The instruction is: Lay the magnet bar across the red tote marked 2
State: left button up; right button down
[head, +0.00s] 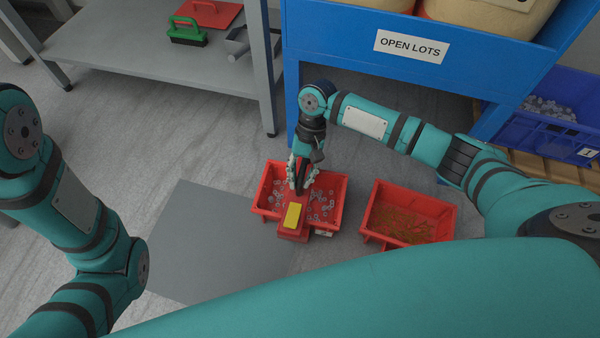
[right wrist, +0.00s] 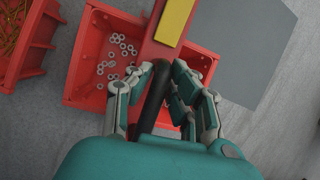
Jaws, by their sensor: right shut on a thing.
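The magnet bar (head: 291,233) is red with a yellow patch and a black handle; it also shows in the right wrist view (right wrist: 150,52). My right gripper (head: 303,182) is shut on its black handle (right wrist: 152,98). The bar is over the left red tote (head: 341,203), which holds loose grey nuts, and its near end reaches past the tote's front wall. I cannot tell whether it touches the rim. A pale label (head: 325,234) on that tote is too small and covered to read. My left gripper is out of view; only its arm shows.
A second red tote (head: 454,222) with brass-coloured pieces stands to the right. A grey mat (head: 205,245) lies left. A blue rack (head: 465,75) marked OPEN LOTS, a blue tote (head: 545,128) and a grey bench (head: 110,45) with a green-handled tool (head: 187,32) stand behind.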

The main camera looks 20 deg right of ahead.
jog(key=shift+f, duration=0.1)
dwell(0.3)
jog(key=c, duration=1.3)
grip_release()
jog(key=shift+o, duration=0.8)
jog(key=v, duration=1.2)
